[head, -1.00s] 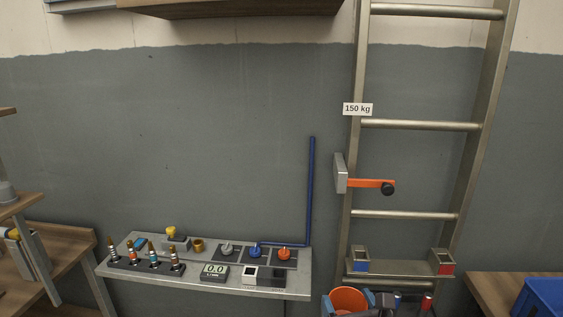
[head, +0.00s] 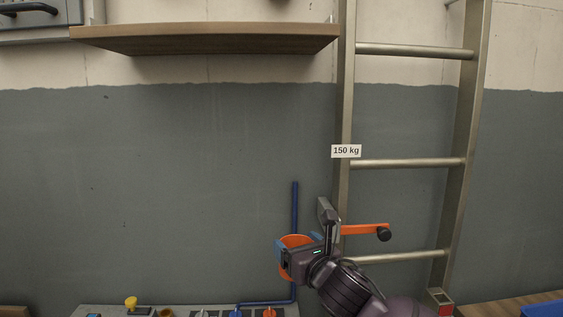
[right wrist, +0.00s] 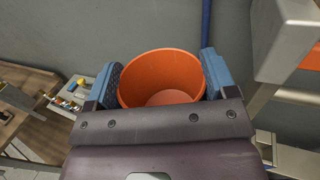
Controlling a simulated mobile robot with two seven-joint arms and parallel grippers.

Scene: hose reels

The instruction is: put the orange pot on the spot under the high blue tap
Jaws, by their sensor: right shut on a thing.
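The orange pot (head: 296,240) is held in my right gripper (head: 298,243), with blue finger pads on either side of it. The right wrist view shows the pot (right wrist: 160,78) from above, upright-looking and empty inside, between the pads. The pot hangs in front of the blue pipe (head: 295,203), above the right end of the metal bench (head: 180,309). The pipe rises along the wall and bends left near the bench. I cannot make out a tap outlet on it, nor a marked spot under it. My left gripper is not in view.
A wooden shelf (head: 205,40) is above on the wall. A ladder (head: 408,163) stands to the right, beside an orange lever (head: 362,230) with a black knob, close to my right gripper. Blue (head: 236,313) and orange (head: 269,312) knobs are on the bench. The wall middle is clear.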

